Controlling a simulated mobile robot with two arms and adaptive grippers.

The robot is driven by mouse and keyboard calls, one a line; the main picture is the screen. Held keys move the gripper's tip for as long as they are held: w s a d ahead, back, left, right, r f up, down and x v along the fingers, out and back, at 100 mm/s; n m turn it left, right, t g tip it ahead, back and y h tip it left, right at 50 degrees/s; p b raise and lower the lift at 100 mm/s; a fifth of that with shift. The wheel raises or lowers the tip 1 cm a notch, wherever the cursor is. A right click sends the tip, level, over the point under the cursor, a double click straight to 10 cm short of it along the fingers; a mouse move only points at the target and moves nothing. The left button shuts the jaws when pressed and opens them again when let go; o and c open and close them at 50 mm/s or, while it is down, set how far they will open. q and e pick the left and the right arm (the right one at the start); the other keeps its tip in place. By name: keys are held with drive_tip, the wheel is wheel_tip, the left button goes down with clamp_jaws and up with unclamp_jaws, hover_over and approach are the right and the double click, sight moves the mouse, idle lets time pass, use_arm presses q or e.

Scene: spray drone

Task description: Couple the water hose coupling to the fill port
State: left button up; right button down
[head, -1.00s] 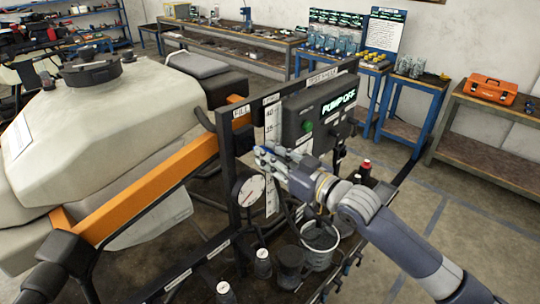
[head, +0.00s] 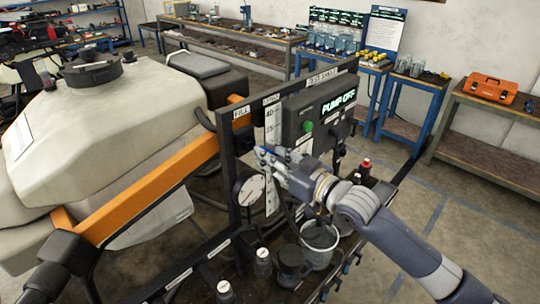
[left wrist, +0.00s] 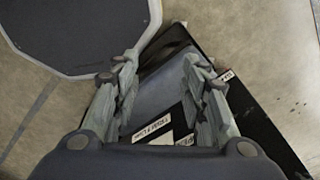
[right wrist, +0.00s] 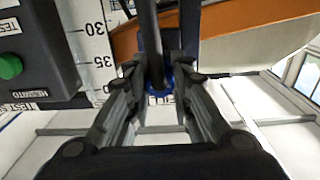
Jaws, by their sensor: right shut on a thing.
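My right gripper (head: 266,157) is in front of the black frame, near the gauge and the scale strip. In the right wrist view its fingers (right wrist: 158,84) are shut on the water hose coupling (right wrist: 157,92), a blue ring on a black hose that rises between them. The coupling's far end is hidden. A white label lies behind it, partly covered. In the head view the FILL label (head: 240,112) is on the frame's left upright. I cannot make out the fill port itself. My left gripper (left wrist: 160,78) is open in the left wrist view, with nothing between its fingertips.
A control box (head: 318,108) reading PUMP OFF stands right of the scale strip (head: 272,125). A round gauge (head: 250,190) is below. A grey bucket (head: 320,243) and several dark bottles stand on the low rack. The tank (head: 110,125) and orange bar (head: 150,187) are left.

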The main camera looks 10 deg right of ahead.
drive_tip(key=shift+x, duration=1.5)
drive_tip(key=c, duration=1.3)
unclamp_jaws()
drive_tip(key=shift+c, duration=0.2)
drive_tip(key=shift+s+d+f, duration=0.1)
drive_tip(key=shift+s+d, duration=0.2)
drive_tip(key=shift+s, duration=0.15)
drive_tip(key=v, duration=1.1)
